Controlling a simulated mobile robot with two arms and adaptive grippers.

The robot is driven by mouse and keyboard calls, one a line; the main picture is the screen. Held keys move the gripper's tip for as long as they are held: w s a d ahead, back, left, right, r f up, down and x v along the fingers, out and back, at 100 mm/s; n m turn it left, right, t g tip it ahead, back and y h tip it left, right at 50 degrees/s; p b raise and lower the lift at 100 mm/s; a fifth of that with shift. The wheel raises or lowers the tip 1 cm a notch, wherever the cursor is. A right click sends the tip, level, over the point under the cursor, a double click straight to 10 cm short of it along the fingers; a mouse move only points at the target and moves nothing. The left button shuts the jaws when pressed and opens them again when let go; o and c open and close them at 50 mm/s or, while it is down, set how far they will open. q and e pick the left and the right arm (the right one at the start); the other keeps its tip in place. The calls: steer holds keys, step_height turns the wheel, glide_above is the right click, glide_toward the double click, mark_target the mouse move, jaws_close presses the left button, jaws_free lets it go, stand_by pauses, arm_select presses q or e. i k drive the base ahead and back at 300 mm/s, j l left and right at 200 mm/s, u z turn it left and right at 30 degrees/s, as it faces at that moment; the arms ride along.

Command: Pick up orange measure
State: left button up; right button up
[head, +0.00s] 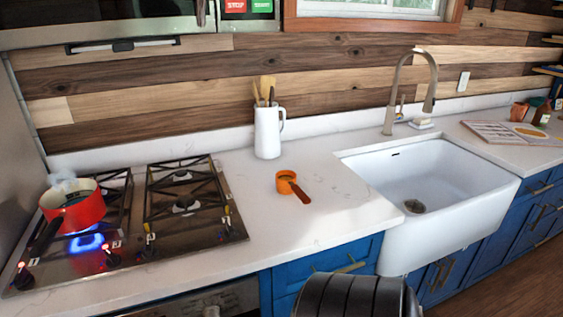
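The orange measure (286,181) is a small orange cup with a brown handle that points to the lower right. It rests on the white countertop (245,207) between the stove and the sink, in front of the white pitcher. It is fully visible and nothing touches it except the counter. Neither of my grippers can be made out in the head view.
A red pot (75,205) steams over a lit blue flame on the gas stove (130,262). A white pitcher (268,133) holds wooden utensils. The white sink (428,187) lies right. A dark rounded shape, unidentified, is at the bottom edge. Counter around the measure is clear.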

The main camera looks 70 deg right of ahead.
mark_target(294, 191)
steer(key=z, duration=2.25)
